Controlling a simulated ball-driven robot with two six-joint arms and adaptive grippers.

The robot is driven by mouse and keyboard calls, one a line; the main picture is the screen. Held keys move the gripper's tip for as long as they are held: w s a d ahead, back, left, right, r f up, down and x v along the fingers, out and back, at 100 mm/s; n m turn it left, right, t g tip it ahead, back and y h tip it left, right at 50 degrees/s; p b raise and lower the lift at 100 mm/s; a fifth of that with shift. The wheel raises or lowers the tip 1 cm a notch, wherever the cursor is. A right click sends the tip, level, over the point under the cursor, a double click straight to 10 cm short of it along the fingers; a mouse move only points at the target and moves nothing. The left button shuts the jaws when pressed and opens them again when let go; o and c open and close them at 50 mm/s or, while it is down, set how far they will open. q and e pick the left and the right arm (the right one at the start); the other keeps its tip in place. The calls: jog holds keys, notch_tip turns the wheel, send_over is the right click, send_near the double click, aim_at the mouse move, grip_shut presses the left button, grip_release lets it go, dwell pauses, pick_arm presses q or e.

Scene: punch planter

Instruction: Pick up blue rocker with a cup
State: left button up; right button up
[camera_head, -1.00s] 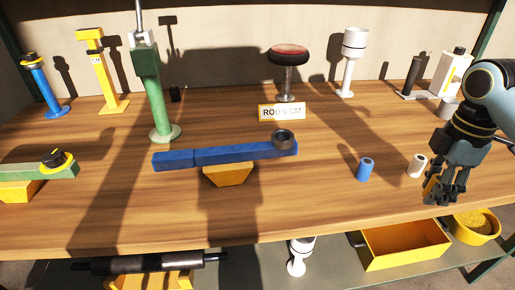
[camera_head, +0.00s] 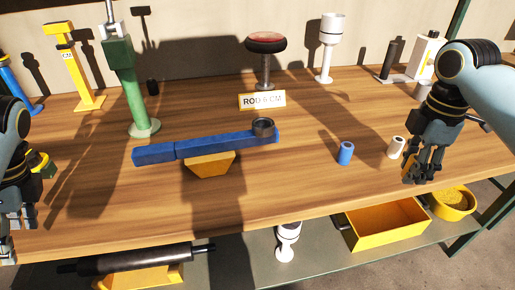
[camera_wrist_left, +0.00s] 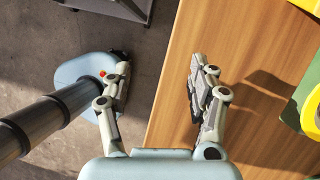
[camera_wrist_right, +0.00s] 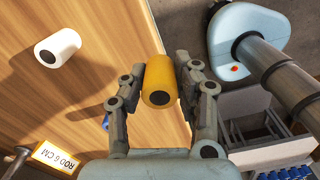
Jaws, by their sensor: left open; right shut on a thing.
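The blue rocker (camera_head: 200,148) is a long blue beam resting on a yellow wedge (camera_head: 210,165) mid-table, its right end a little higher. A dark grey cup (camera_head: 263,127) sits on that right end. My left gripper (camera_head: 20,240) is open and empty at the table's left front edge, well left of the rocker. In the left wrist view its spread fingers (camera_wrist_left: 160,85) straddle the edge between floor and table. My right gripper (camera_head: 418,172) is shut on a yellow cylinder (camera_wrist_right: 160,82), right of the rocker near the front edge.
A blue cylinder (camera_head: 345,153) and a white cylinder (camera_head: 396,147) stand between rocker and right gripper. A green post (camera_head: 130,95), a red-topped stool (camera_head: 265,43) and a "ROD 6 CM" sign (camera_head: 262,100) stand behind. A yellow bin (camera_head: 385,224) is on the lower shelf.

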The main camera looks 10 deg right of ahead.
pick_arm(q)
jog(key=w+d+r+t+h, duration=0.2)
jog(key=w+d+r+h, duration=0.25)
jog(key=w+d, duration=0.6)
jog(key=m+h, duration=0.2)
jog(key=h, duration=0.2)
send_near(165, 145)
jog(key=x, duration=0.5)
jog(key=shift+s+f, duration=0.15)
jog(key=shift+f, duration=0.15)
jog(key=shift+x, duration=2.8)
grip_shut()
jog(key=shift+d+r, duration=0.1)
jog(key=shift+r, duration=0.05)
